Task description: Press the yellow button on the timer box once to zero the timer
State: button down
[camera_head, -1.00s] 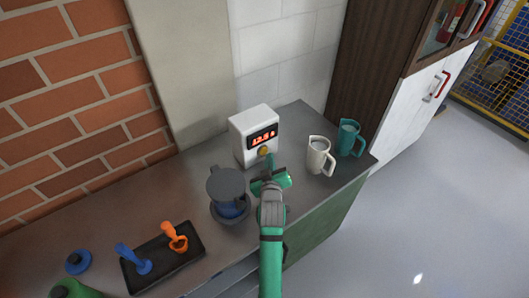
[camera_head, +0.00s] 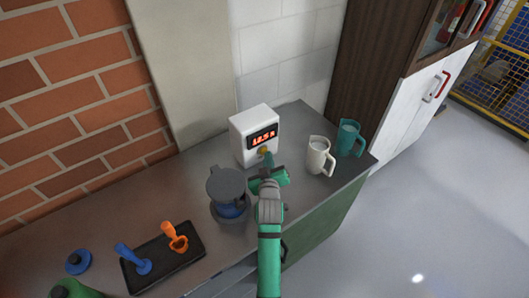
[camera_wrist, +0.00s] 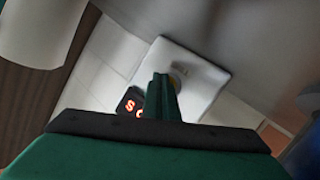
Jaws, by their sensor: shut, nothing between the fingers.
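The white timer box (camera_head: 246,128) stands at the back of the counter against the wall, with a lit red display (camera_head: 262,139) on its front. Its yellow button (camera_head: 263,150) is below the display, partly covered by my gripper's tip. My gripper (camera_head: 268,160) is shut and empty, its fingertips right in front of the button. I cannot tell whether they touch it.
A grey-lidded blue container (camera_head: 228,195) stands close on the left of my gripper. A white mug (camera_head: 318,157) and a teal mug (camera_head: 348,140) stand to the right. A black tray (camera_head: 190,262) with blue and orange scoops lies at front left.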

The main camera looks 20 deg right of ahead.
jog(key=shift+w+a, duration=0.1)
jog(key=shift+w, duration=0.1)
dwell(0.5)
jog(key=shift+s+d, duration=0.3)
jog(key=shift+s, duration=0.5)
jog(key=shift+s+d, duration=0.3)
jog(key=shift+s, duration=0.5)
jog(key=shift+s+d, duration=0.25)
jog(key=shift+s, duration=0.5)
jog(key=shift+s+d, duration=0.3)
jog(key=shift+s, duration=0.5)
